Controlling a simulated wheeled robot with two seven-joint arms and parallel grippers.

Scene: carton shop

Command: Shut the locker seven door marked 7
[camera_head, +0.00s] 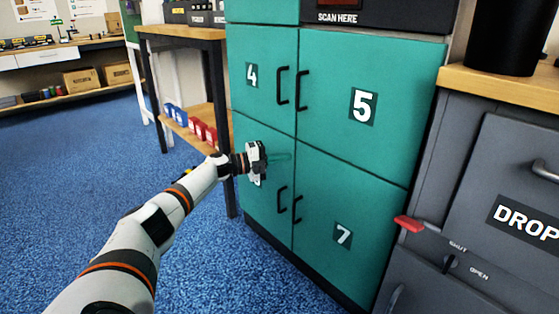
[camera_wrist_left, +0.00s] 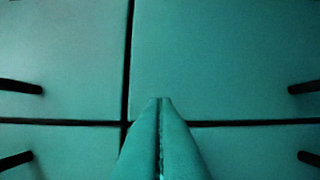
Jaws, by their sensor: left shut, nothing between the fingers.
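The locker seven door (camera_head: 350,200) is the teal lower right door of the locker, with a white 7 and a black handle (camera_head: 298,208) at its left edge. It looks flush with the doors around it, with only thin seams showing. My left gripper (camera_head: 281,157) is shut and empty, in front of the lower left door near the middle seam, above the handles. Whether it touches the locker I cannot tell. In the left wrist view, its closed fingers (camera_wrist_left: 164,102) point at door panels near a crossing of seams. My right gripper is out of view.
Doors 4 (camera_head: 265,65) and 5 (camera_head: 365,80) look shut above. A wooden-topped bench (camera_head: 180,32) is at the left. Blue carpet lies open in front.

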